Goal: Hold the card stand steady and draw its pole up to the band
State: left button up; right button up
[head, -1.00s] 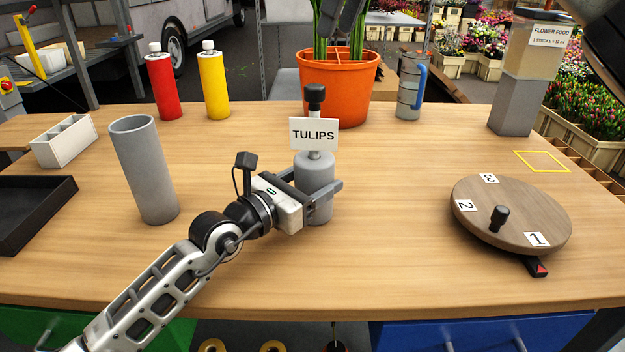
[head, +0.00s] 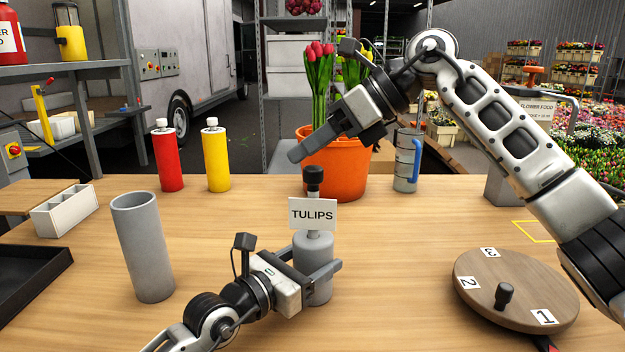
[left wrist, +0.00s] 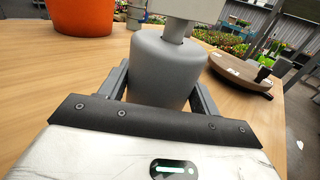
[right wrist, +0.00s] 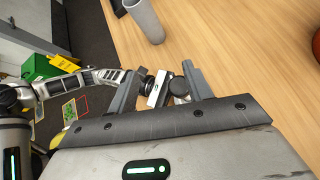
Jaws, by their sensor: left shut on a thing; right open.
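The card stand has a grey cylindrical base (head: 314,270), a short pole, a white TULIPS card (head: 312,214) and a black knob (head: 313,180) on top. It stands upright on the table. My left gripper (head: 322,272) is shut on the base; the left wrist view shows the base (left wrist: 165,65) between its fingers. My right gripper (head: 330,147) is open and empty, above the stand in front of the orange pot. In the right wrist view a dark round knob (right wrist: 179,87) shows between its fingers, apart from them. I cannot make out a band on the pole.
The orange pot (head: 335,175) with tulips stands behind the stand. A grey tube (head: 142,250) is at the left, a numbered wooden turntable (head: 520,285) at the right. Red (head: 167,160) and yellow (head: 215,160) bottles stand at the back. The table between stand and turntable is clear.

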aim_at(313, 167)
jog(key=s+d+f+t+y, duration=0.1)
jog(key=d+f+t+y, duration=0.15)
jog(key=d, duration=0.25)
jog(key=s+d+f+t+y, duration=0.2)
jog(key=d+y, duration=0.2)
jog(key=d, duration=0.2)
jog(key=x, duration=1.2)
jog(key=shift+w, duration=0.2)
jog(key=shift+d, duration=0.1)
